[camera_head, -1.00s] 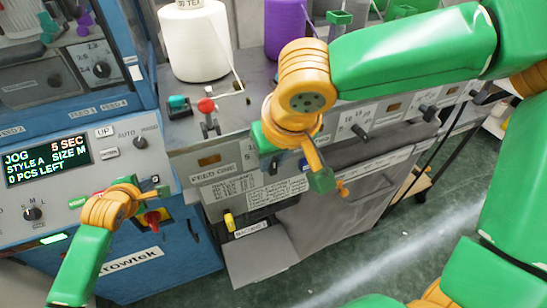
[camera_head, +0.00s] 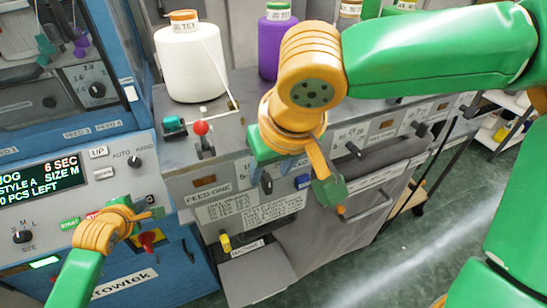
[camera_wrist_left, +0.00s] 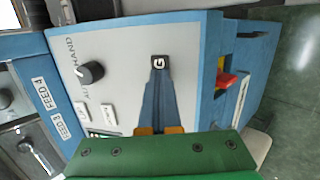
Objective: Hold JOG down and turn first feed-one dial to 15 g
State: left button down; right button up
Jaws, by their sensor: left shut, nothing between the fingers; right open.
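The control panel's display (camera_head: 42,182) reads JOG, 6 SEC, STYLE A, SIZE M and 0 PCS LEFT. My left gripper (camera_head: 152,212) is shut and empty at the panel's right end. In the left wrist view its fingertips (camera_wrist_left: 160,68) are at a dark key showing a white G, the JOG button (camera_wrist_left: 160,62); the rest of it is covered. A black knob, seemingly the feed-one dial (camera_head: 267,184), shows right of the FEED ONE label (camera_head: 208,190). My right gripper (camera_head: 322,190) is open in front and to the right of it. The scale is largely hidden, so its reading cannot be told.
A red emergency-type knob (camera_head: 148,240) is below the left gripper. A red-topped lever (camera_head: 201,130), a white yarn cone (camera_head: 192,60) and a purple cone (camera_head: 278,45) stand behind. More feed dials (camera_head: 353,150) line the front to the right. Floor space lies at lower right.

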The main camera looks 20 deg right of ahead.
jog(key=v, duration=0.8)
jog(key=shift+s, duration=0.1)
jog(key=v, duration=0.7)
jog(key=shift+s+r, duration=0.15)
jog(key=shift+r, duration=0.1)
pick_arm(q)
jog(key=s+r+p, duration=0.1)
jog(key=r+p, duration=0.1)
jog(key=p, duration=0.2)
jog(key=s+r+p, duration=0.2)
jog(key=p, duration=0.2)
jog(key=shift+s+r+p, duration=0.3)
jog(key=shift+p, duration=0.05)
pick_arm(e)
notch_tip(320, 180, up, 9)
jog(key=shift+f, duration=0.15)
